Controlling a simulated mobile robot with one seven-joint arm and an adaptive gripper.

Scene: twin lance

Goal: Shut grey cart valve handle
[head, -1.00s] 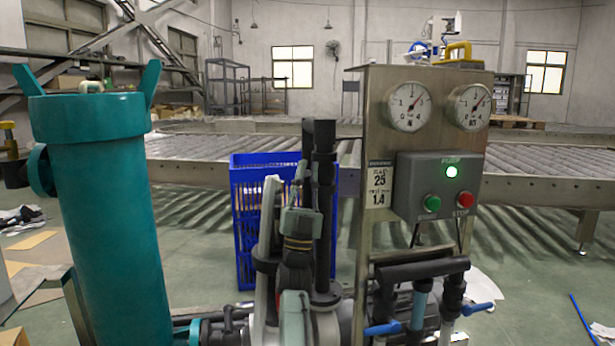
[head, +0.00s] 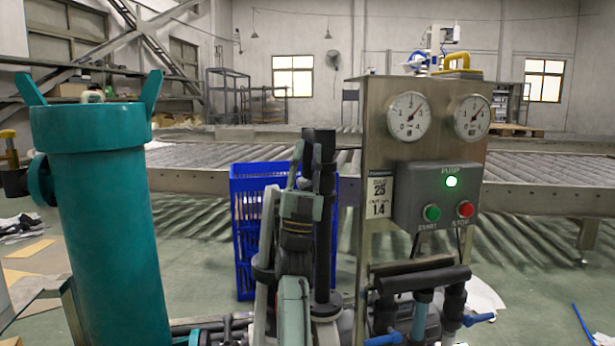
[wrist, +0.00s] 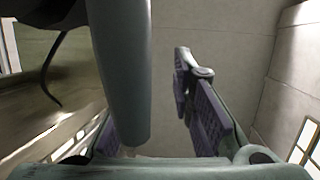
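The cart has an upright grey steel panel (head: 375,150) with two gauges and a grey pump box (head: 435,195). Low on its front are black-wrapped pipes (head: 412,282). A blue valve handle (head: 383,340) sticks out at the lower left, cut by the bottom edge. Another blue handle (head: 478,319) sticks out to the right. My gripper (head: 297,165) is raised left of the panel, in front of a black upright pipe (head: 325,170). No valve handle is clear there.
A tall teal cylinder (head: 100,220) stands at the left. A blue crate (head: 245,240) is behind my arm. A roller conveyor (head: 540,170) runs across behind the cart. Papers and a blue rod (head: 583,326) lie on the floor; floor at right is mostly clear.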

